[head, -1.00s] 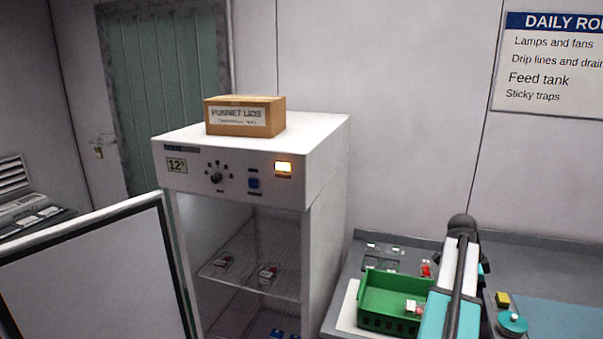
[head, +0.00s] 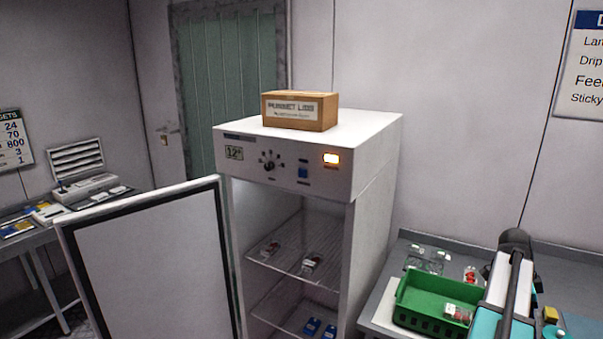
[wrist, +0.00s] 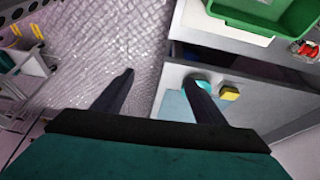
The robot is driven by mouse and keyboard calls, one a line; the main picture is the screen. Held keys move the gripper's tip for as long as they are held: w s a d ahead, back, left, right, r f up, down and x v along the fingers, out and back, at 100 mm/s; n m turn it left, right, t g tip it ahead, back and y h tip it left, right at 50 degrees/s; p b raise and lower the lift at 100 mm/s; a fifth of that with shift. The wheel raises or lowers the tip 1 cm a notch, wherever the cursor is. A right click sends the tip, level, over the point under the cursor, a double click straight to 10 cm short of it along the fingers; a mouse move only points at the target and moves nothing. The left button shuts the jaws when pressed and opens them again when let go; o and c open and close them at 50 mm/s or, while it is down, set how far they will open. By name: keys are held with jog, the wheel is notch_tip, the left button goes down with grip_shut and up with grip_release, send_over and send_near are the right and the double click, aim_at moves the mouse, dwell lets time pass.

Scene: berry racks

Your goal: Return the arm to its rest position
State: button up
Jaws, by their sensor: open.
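My gripper (wrist: 160,80) shows in the wrist view with its two dark fingers spread apart and nothing between them. It points down over the pale textured floor and the edge of a grey bench. In the head view my arm is folded at the lower right, in front of the bench, and the gripper itself is out of sight there. The right finger overlaps a teal round knob (wrist: 203,84) in the wrist view; I cannot tell whether they touch.
A green crate (head: 420,312) with a punnet in it stands on the bench beside my arm. The white cabinet (head: 380,200) has its door (head: 150,270) wide open, with punnets on its shelves. A cardboard box (head: 300,118) sits on top. A yellow block (wrist: 230,93) is near the right finger.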

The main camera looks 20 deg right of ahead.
jog(key=w+a+f+n+b, duration=0.1)
jog(key=w+a+f+n, duration=0.1)
jog(key=w+a+f, duration=0.45)
jog(key=w+a+f+n+g+y+b, duration=0.15)
jog(key=w+a+f, duration=0.25)
jog(key=a+f, duration=0.55)
jog(key=w+a+f+n+t+h+b, duration=0.1)
jog(key=w+a+f+n+b, duration=0.1)
jog(key=w+a+f, duration=0.5)
jog(key=s+a+f+n+g+b, duration=0.1)
jog(key=a+f+n, duration=0.2)
jog(key=a+f, duration=0.55)
jog(key=s+a+f+n+b, duration=0.1)
jog(key=s+a+f+n, duration=0.1)
jog(key=a+f, duration=0.6)
jog(key=s+a+f+n+b, duration=0.1)
jog(key=s+a+f+n, duration=0.4)
jog(key=a, duration=0.2)
jog(key=s+a+f+n+y+b, duration=0.1)
jog(key=s+a+f+n, duration=0.4)
jog(key=a, duration=0.3)
jog(key=s+a+f+n+y+b, duration=0.1)
jog(key=s+a+f+n, duration=0.4)
jog(key=s+a+n, duration=0.2)
jog(key=shift+a+f+g, duration=0.15)
jog(key=shift+a+g, duration=0.3)
jog(key=shift+a, duration=0.25)
